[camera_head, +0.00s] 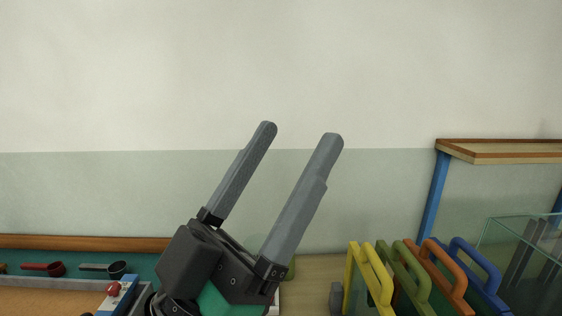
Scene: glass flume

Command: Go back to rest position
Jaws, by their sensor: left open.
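My left gripper (300,131) shows large in the middle of the head view, pointing up and slightly right. Its two grey fingers are parallel and apart, with only the pale wall seen between them. It is open and holds nothing. My right gripper is not in view.
Yellow (369,277), green (405,275), orange (442,277) and blue (474,270) handled pieces stand in a row at the lower right. A glass tank (520,232) and a wooden shelf on blue posts (500,150) are at right. Scoops (112,268) lie at lower left. The air above is clear.

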